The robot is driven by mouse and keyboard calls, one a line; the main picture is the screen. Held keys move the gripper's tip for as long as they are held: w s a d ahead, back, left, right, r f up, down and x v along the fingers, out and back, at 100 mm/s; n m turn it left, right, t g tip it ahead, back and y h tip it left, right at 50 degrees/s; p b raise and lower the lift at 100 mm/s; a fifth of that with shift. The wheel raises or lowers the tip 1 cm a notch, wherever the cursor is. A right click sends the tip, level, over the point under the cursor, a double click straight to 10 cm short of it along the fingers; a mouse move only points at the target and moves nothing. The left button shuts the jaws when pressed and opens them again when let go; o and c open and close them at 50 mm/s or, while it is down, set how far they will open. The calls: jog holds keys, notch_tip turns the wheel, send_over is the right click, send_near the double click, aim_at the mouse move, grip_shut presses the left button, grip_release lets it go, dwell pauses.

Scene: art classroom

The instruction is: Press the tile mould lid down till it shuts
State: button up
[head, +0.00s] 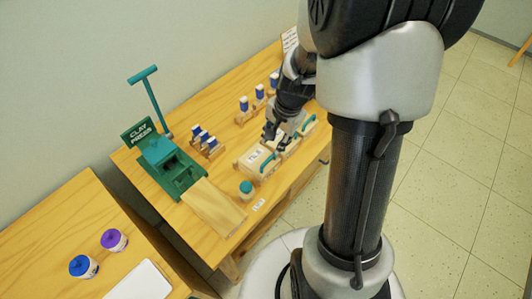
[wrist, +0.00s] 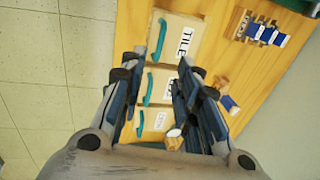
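The tile mould (head: 250,168) is a pale box on the wooden table, with a "TILE" label and a teal handle on its lid. In the wrist view the tile mould (wrist: 172,55) is at the top, just beyond the fingertips. How far its lid stands from shut cannot be told. My gripper (head: 271,137) is close above the row of moulds, partly hiding those behind. In the wrist view my gripper (wrist: 158,68) has its fingers spread apart with nothing between them in its grasp. Contact with a lid cannot be made out.
Two similar boxes with teal handles stand in the row, a middle one (wrist: 160,86) and a lower one (wrist: 156,121). Blue-and-white containers (head: 203,136) stand behind the moulds.

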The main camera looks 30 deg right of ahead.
aim_at(268, 160)
jog(key=f+b, duration=0.1)
jog(key=f, duration=0.3)
jog(key=w+f+b, duration=0.1)
jog(key=f+b, duration=0.1)
jog(key=f, duration=0.2)
jog(key=w+a+f+b, duration=0.1)
jog(key=f, duration=0.3)
jog(key=shift+w+f, duration=0.1)
jog(key=shift+w, duration=0.1)
jog(key=shift+d, duration=0.1)
jog(key=shift+c, duration=0.6)
grip_shut()
